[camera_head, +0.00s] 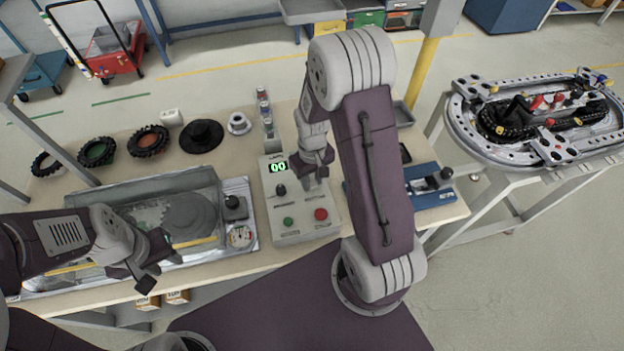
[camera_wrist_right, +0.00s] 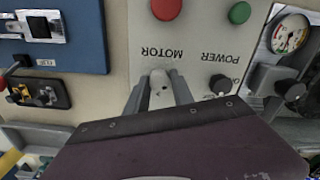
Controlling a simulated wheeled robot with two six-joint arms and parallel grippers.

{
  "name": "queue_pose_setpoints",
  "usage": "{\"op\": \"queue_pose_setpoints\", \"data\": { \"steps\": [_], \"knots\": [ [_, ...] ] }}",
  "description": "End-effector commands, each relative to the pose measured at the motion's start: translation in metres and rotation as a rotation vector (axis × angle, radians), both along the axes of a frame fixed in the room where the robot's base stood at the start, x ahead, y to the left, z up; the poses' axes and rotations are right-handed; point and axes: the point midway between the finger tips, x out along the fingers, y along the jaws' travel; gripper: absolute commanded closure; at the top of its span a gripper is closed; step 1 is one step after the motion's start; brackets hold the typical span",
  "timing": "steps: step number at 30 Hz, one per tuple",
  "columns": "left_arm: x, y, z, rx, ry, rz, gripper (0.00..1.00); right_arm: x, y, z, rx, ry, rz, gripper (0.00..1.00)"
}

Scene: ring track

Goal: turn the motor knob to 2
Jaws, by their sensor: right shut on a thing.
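The control box (camera_head: 300,235) stands on the bench, with a green "00" display (camera_head: 278,168), a POWER knob (camera_head: 281,190), a green button (camera_head: 288,221) and a red button (camera_head: 321,214). My right gripper (camera_head: 317,180) reaches down onto the box right of the POWER knob and hides the motor knob in the head view. In the right wrist view, my right gripper (camera_wrist_right: 160,90) is shut on the motor knob (camera_wrist_right: 160,80), below the upside-down MOTOR label; the knob's pointer cannot be read. My left gripper (camera_head: 160,275) is open and empty in front of the bench.
A clear-covered tray (camera_head: 110,200) with gears lies left of the box, beside a gauge (camera_head: 240,236). A blue device (camera_head: 430,190) stands to the right. Several tyres (camera_head: 97,151) lie behind. A ring track (camera_head: 540,120) is on a separate stand at right.

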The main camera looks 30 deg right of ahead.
Motion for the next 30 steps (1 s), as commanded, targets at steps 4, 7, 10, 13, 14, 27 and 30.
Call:
{"op": "queue_pose_setpoints", "data": {
  "steps": [4, 7, 10, 13, 14, 27, 30],
  "knots": [
    [0.0, 0.0, 0.002, 0.0, 0.0, 0.0, 0.64, 0.0, 0.0, 0.001, 0.0, 0.0, -0.03, 1.0],
    [0.0, 0.0, 0.004, 0.0, 0.0, 0.0, 0.64, 0.0, 0.0, 0.002, 0.0, 0.0, -0.075, 1.0],
    [0.0, 0.0, 0.007, 0.0, 0.0, 0.0, 0.64, 0.0, 0.0, 0.002, 0.0, 0.0, -0.141, 1.0],
    [0.0, 0.0, 0.009, 0.0, 0.0, 0.0, 0.64, 0.0, 0.0, 0.002, 0.0, 0.0, -0.222, 1.0],
    [0.0, 0.0, 0.01, 0.0, 0.0, 0.0, 0.64, 0.0, 0.0, 0.002, 0.0, 0.0, -0.248, 1.0],
    [0.0, 0.0, 0.02, 0.0, 0.0, 0.0, 0.64, 0.0, -0.001, 0.002, 0.0, -0.001, -0.597, 1.0],
    [0.0, 0.0, 0.021, 0.0, 0.0, 0.0, 0.64, 0.0, -0.001, 0.002, 0.0, -0.001, -0.655, 1.0]
  ]
}}
